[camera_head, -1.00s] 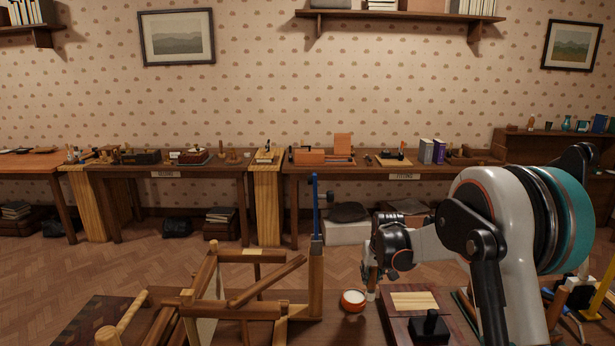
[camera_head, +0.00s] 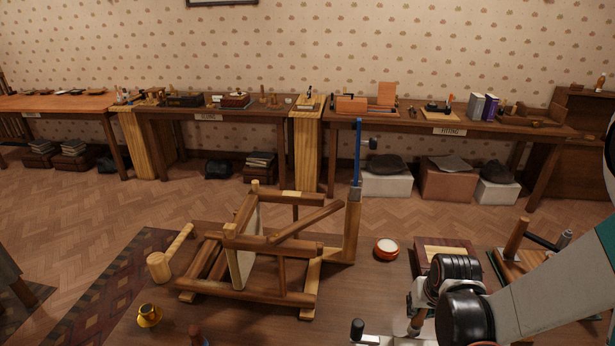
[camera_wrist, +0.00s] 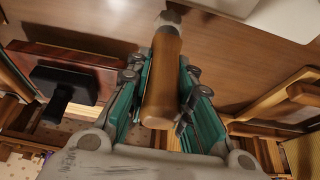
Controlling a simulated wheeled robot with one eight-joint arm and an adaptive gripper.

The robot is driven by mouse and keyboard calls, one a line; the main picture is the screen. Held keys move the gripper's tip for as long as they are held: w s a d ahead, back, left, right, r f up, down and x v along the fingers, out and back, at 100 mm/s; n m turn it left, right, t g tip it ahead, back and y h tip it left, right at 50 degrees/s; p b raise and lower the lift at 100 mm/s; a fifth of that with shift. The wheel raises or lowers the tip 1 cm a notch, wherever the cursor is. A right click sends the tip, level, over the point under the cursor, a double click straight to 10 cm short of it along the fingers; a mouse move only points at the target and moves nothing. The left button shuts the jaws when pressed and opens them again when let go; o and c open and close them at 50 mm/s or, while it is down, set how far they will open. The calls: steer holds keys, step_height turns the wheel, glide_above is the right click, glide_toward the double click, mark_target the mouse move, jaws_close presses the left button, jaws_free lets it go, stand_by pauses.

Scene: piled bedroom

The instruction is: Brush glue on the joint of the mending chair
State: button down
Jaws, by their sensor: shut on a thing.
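The mending chair (camera_head: 270,240) lies tipped over on the brown table in the head view, its wooden legs and rails in the air. A blue bar clamp (camera_head: 357,150) stands upright at its right-hand post. A small red pot (camera_head: 386,249) with white contents, apparently glue, sits right of the chair. My gripper (camera_head: 415,312) is low at the right, nearer the camera than the pot and apart from the chair. In the wrist view, my gripper (camera_wrist: 165,80) is shut on the brush's wooden handle (camera_wrist: 160,88). A metal ferrule shows at its far end; the bristles are not clearly visible.
A wooden box (camera_head: 440,248) is right of the pot. Bare tabletop (camera_head: 345,290) lies in front of the pot. Workbenches line the far wall.

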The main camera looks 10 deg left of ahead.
steer(key=c, duration=1.9)
jaws_free()
steer(key=shift+c, duration=0.2)
jaws_close()
